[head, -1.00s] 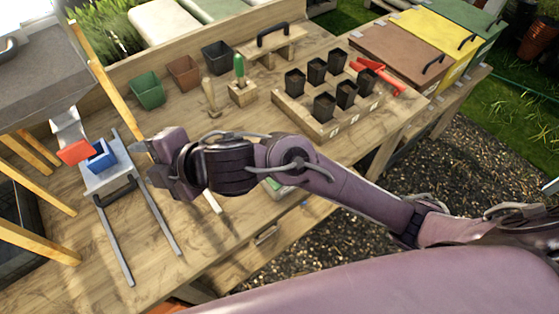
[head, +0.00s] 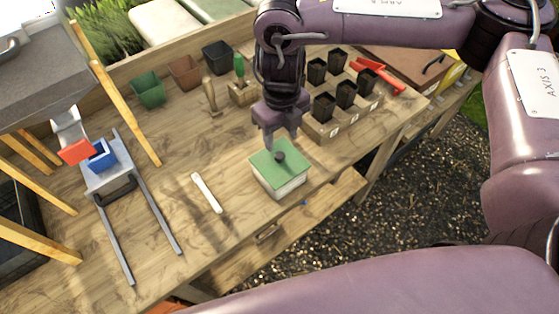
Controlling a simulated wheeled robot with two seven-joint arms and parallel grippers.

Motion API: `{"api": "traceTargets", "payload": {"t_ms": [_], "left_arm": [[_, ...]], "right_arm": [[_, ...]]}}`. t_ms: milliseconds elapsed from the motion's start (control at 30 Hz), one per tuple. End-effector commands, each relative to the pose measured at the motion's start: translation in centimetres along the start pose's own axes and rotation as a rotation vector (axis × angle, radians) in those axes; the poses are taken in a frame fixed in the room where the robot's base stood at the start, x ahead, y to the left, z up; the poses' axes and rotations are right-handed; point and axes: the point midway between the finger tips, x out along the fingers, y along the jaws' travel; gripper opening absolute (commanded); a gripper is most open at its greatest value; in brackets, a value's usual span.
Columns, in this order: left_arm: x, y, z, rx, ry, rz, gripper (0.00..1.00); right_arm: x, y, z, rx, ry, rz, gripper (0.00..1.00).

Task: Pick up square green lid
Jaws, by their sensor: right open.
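The square green lid (head: 268,171) lies on top of a pale square box (head: 286,188) near the front edge of the wooden bench. A dark round knob (head: 280,157) stands at the middle of the lid. My right gripper (head: 281,144) points down just above and behind the knob in the picture. Its jaws are open, and no held object shows. Whether a finger touches the knob or lid cannot be told. My left gripper is not in view.
A white stick (head: 207,193) lies left of the box. A wooden tray (head: 322,133) of several black pots sits behind right. The bench between rack and stick is clear.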

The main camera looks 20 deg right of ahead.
Motion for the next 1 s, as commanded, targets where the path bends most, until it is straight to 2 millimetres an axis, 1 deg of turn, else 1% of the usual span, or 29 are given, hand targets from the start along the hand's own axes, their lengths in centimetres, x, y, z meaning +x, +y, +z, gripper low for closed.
{"api": "traceTargets", "payload": {"t_ms": [100, 167, 267, 400, 500, 633, 800, 867, 1000], "left_arm": [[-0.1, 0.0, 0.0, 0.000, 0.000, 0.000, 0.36], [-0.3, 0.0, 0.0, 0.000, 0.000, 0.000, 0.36], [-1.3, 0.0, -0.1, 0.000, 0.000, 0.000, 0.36], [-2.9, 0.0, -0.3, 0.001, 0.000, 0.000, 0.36], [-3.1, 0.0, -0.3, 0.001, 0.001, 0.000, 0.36], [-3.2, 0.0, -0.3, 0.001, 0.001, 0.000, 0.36], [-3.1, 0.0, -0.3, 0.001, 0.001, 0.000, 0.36], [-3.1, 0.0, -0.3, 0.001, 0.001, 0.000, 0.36], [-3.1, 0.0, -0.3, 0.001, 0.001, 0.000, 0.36]], "right_arm": [[1.4, 0.1, -0.1, 0.000, 0.005, 0.003, 0.49], [1.9, 0.1, -0.1, -0.001, 0.004, 0.002, 0.49], [2.7, 0.1, 0.0, 0.000, 0.004, 0.001, 0.49], [4.8, 0.1, 0.2, -0.001, 0.004, 0.000, 0.49], [6.3, 0.1, 0.3, -0.001, 0.002, 0.001, 0.49], [7.1, 0.1, 0.4, 0.000, -0.002, 0.000, 0.49], [7.2, 0.1, 0.4, -0.001, -0.003, 0.001, 0.49], [7.2, 0.1, 0.4, -0.001, -0.003, 0.001, 0.43], [7.2, 0.1, 0.4, -0.001, -0.003, 0.001, 0.24]]}}
